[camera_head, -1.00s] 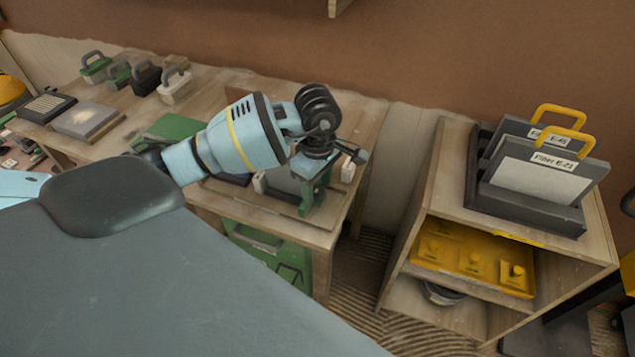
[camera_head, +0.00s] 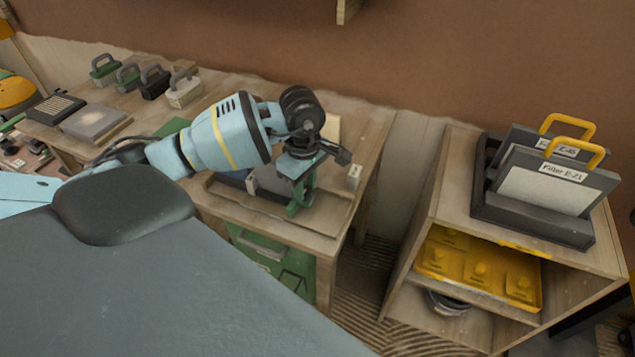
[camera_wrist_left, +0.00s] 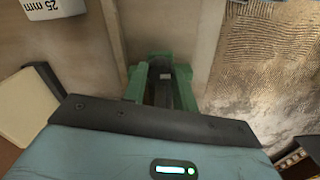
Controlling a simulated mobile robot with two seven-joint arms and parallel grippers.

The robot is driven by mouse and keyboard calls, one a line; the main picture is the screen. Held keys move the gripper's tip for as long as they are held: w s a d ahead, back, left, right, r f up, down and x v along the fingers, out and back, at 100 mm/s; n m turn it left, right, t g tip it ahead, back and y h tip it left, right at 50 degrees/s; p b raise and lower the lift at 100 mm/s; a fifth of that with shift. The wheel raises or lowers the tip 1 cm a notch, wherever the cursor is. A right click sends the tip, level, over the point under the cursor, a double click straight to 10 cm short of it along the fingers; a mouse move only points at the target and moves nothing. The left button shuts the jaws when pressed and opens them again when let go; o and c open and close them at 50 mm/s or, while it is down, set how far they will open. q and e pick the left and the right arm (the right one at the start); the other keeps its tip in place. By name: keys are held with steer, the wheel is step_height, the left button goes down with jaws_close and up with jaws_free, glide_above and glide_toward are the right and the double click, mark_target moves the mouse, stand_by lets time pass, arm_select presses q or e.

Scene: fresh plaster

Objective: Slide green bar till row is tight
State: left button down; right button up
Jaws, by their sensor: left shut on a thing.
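The green bar (camera_head: 303,193) stands upright in a shallow wooden tray (camera_head: 322,211) on the workbench. My left gripper (camera_head: 300,170) reaches down over it and is shut on it. In the left wrist view the green bar (camera_wrist_left: 133,86) shows between dark parts, close in front of my gripper's palm. In the tray left of the bar are a grey panel (camera_head: 268,180) and a dark blue piece (camera_head: 236,175), partly hidden by my arm. Whether they touch the bar or each other cannot be told. My right gripper is not in view.
A small pale block (camera_head: 354,177) stands right of the bar; a block marked "25 mm" (camera_wrist_left: 52,8) shows in the left wrist view. A cream panel (camera_head: 332,130) is behind my gripper. A wooden cabinet (camera_head: 427,205) with filters stands right, past a gap.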

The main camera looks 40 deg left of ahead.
arm_select(q)
steer(key=shift+a, duration=0.1)
steer(key=c, duration=1.1)
jaws_free()
steer(key=shift+r, duration=3.95)
